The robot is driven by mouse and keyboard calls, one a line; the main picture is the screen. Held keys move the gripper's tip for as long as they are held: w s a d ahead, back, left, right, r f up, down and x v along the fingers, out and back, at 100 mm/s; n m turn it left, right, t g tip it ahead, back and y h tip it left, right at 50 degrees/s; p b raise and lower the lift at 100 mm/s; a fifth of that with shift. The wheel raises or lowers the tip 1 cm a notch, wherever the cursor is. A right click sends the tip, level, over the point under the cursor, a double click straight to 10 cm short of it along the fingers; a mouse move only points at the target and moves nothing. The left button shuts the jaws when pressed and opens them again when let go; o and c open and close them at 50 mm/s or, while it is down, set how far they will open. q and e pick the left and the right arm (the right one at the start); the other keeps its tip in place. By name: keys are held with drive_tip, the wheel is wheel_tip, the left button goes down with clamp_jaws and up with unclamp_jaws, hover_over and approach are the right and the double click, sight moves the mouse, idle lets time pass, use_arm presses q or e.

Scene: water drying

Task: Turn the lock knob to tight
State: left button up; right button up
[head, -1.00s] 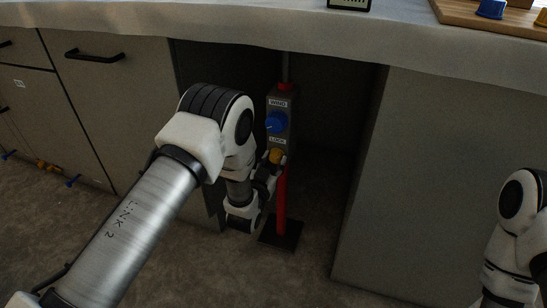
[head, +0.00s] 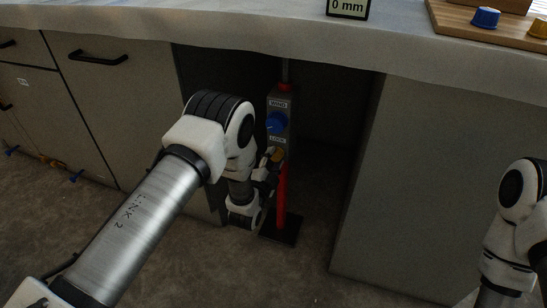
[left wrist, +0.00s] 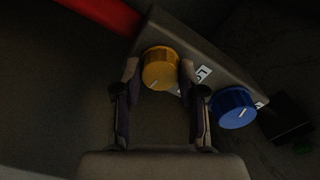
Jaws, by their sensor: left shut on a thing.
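The yellow lock knob (head: 279,154) sits on the grey box of a stand under the counter, below the blue wind knob (head: 277,122). My left gripper (head: 271,157) is at the lock knob and partly covers it. In the left wrist view the lock knob (left wrist: 160,70) lies between the two fingertips of my left gripper (left wrist: 160,72), which is shut on it. A pale pointer line shows on its face. The blue knob (left wrist: 233,108) is to the right of the fingers. My right gripper is out of view; only part of that arm shows at the right edge.
The stand has a red post (head: 282,195) on a dark base plate (head: 280,228). Cabinet panels close in the recess on both sides, and the counter (head: 230,32) hangs above. A display (head: 348,8) reading 0 mm and a wooden board (head: 480,30) are on the counter.

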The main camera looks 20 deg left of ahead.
use_arm(q)
drive_tip(key=m, duration=0.4)
drive_tip(key=shift+p, duration=0.35)
idle(0.3)
drive_tip(key=o, duration=1.1)
drive_tip(key=shift+o, duration=0.2)
drive_tip(key=s, duration=1.2)
drive_tip(key=shift+a, duration=0.2)
